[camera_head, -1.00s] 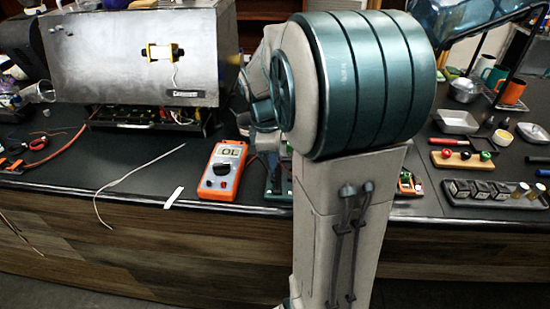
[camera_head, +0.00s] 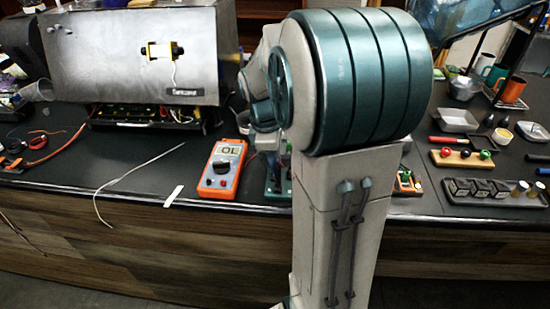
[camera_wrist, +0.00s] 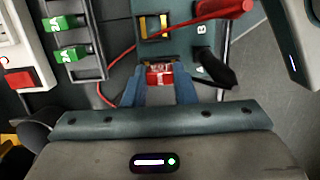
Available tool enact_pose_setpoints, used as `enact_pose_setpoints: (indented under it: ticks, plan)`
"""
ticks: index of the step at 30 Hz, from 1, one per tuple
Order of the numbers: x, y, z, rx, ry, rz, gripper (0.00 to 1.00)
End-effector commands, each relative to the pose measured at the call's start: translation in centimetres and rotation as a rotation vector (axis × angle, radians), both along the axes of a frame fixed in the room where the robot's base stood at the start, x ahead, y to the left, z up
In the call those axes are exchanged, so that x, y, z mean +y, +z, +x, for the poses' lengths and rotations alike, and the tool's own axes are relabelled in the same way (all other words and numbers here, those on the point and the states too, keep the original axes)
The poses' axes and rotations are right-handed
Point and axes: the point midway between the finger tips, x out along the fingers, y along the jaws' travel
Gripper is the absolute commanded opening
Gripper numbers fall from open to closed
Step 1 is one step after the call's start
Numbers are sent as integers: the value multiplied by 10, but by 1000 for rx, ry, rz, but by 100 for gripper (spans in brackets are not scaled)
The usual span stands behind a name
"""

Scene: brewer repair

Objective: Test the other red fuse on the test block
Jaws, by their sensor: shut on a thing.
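In the wrist view, my gripper (camera_wrist: 160,88) is shut on a red fuse (camera_wrist: 160,75), held between its two fingertips. The fuse is over the near part of the teal test block (camera_wrist: 185,48); I cannot tell whether it touches it. A yellow-edged slot (camera_wrist: 153,27) on the block lies just beyond the fuse. In the head view, the orange multimeter (camera_head: 222,168) reads OL; my arm hides the fuse and most of the block.
In the wrist view, a dark rack (camera_wrist: 92,40) with green fuses (camera_wrist: 68,53) stands left of the block, beside a white unit with a red switch (camera_wrist: 18,78). In the head view, a steel brewer (camera_head: 130,60) stands behind, and a dark tray (camera_head: 495,200) is at right.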

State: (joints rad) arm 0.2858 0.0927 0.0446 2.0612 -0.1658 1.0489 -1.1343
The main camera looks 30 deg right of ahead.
Motion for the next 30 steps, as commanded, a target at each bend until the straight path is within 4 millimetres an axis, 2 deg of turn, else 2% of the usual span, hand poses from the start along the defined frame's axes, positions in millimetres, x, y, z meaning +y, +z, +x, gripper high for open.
enact_pose_setpoints:
  ticks: [30]
  plan:
    - [0, -8, 0, -1, 0, -1, 3]
